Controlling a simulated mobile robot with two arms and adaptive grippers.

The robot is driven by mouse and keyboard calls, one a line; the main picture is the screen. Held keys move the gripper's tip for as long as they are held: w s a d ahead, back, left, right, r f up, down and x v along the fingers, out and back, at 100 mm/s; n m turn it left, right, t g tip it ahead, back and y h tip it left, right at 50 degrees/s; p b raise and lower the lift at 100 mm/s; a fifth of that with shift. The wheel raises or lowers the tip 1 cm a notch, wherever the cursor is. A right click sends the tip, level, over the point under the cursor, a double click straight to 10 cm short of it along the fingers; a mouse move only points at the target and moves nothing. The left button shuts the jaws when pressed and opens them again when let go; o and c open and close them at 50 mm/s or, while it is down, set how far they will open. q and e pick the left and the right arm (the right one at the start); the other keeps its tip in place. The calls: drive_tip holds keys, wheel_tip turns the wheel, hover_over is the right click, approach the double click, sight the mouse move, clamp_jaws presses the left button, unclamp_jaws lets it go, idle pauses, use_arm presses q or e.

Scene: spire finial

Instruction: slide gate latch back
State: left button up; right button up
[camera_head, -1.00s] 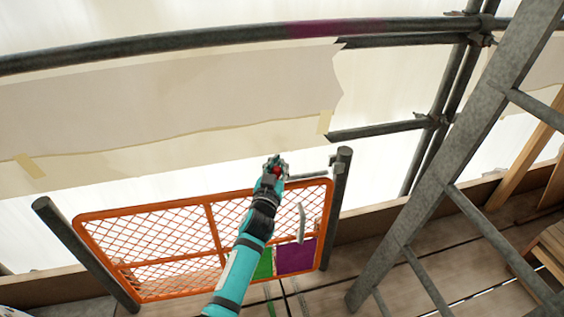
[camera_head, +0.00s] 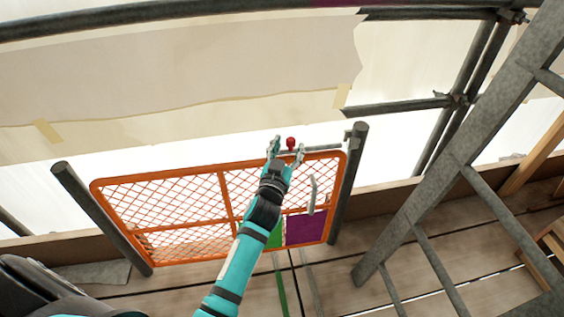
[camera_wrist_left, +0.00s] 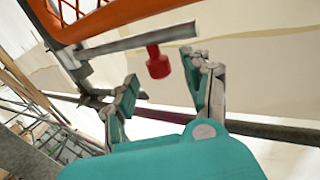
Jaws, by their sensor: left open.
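The orange mesh gate (camera_head: 222,183) stands between two grey posts. Its latch is a grey bar (camera_head: 322,148) along the top right, with a red knob (camera_head: 291,143). In the left wrist view the bar (camera_wrist_left: 140,40) crosses the upper part and the red knob (camera_wrist_left: 158,62) hangs from it. My left gripper (camera_head: 286,150) is open at the gate's top edge, one finger to each side of the knob in the head view. In the left wrist view the gripper (camera_wrist_left: 165,82) has its fingers apart, with the knob between and slightly beyond them. Contact cannot be told. My right gripper is not in view.
A grey post (camera_head: 347,185) stands right of the gate, and a grey ladder (camera_head: 455,150) leans further right. A grey handle (camera_head: 312,195) and a purple panel (camera_head: 305,229) are on the gate. Pale sheeting (camera_head: 180,90) hangs behind. Plank flooring lies below.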

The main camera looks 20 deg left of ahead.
use_arm(q)
drive_tip(key=s, duration=0.7)
drive_tip(key=shift+d, duration=0.4)
drive_tip(key=shift+s, duration=0.1)
drive_tip(key=shift+c, duration=0.2)
